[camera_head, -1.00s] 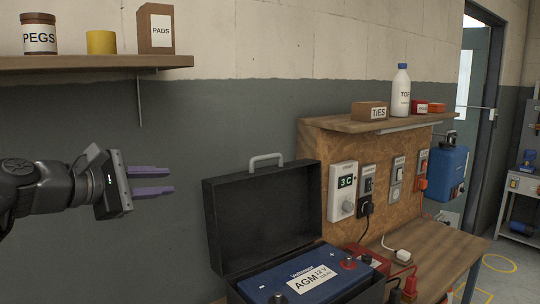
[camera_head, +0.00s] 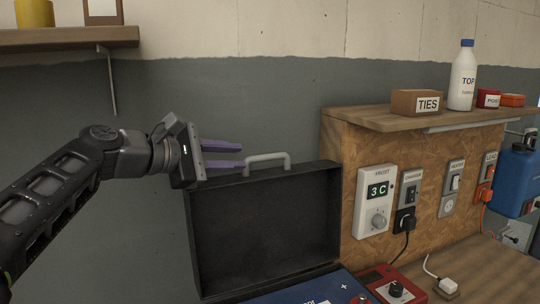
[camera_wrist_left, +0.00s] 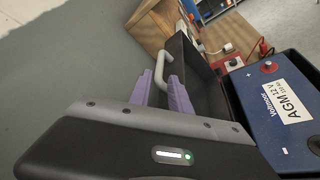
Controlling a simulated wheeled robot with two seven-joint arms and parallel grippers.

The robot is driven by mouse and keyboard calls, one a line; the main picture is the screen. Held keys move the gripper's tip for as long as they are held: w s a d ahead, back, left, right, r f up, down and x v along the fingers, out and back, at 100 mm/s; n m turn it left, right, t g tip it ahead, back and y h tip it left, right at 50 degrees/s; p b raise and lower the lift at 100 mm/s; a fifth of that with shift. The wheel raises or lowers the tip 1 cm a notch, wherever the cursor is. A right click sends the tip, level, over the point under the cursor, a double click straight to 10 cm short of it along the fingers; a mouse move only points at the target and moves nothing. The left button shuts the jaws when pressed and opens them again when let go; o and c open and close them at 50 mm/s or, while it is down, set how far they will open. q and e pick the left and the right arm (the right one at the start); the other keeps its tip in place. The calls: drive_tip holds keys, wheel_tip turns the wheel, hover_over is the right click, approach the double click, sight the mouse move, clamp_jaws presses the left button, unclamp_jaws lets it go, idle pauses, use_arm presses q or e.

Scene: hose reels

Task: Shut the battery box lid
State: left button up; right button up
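The black battery box lid (camera_head: 265,225) stands open and upright, its hollow inside facing me. A pale grey handle (camera_head: 267,158) rises from its top edge. In the box below is a blue AGM 12 V battery (camera_head: 312,290), seen more fully in the left wrist view (camera_wrist_left: 278,112). My left gripper (camera_head: 241,153) is open, its two purple fingers apart and pointing right, just left of the handle. In the left wrist view the handle (camera_wrist_left: 162,70) shows at the fingertips; I cannot tell whether they touch it. My right gripper is not in view.
Right of the lid is a wooden panel (camera_head: 349,218) with a thermostat (camera_head: 376,201), switches and plugs. A shelf above it holds a TIES box (camera_head: 417,102) and a white bottle (camera_head: 463,76). Another shelf (camera_head: 60,38) is at upper left. The grey wall is behind.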

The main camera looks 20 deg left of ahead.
sight(258, 158)
use_arm(q)
drive_tip(key=shift+s, duration=0.1)
drive_tip(key=shift+p+x, duration=0.75)
drive_tip(key=shift+x, duration=3.2)
clamp_jaws()
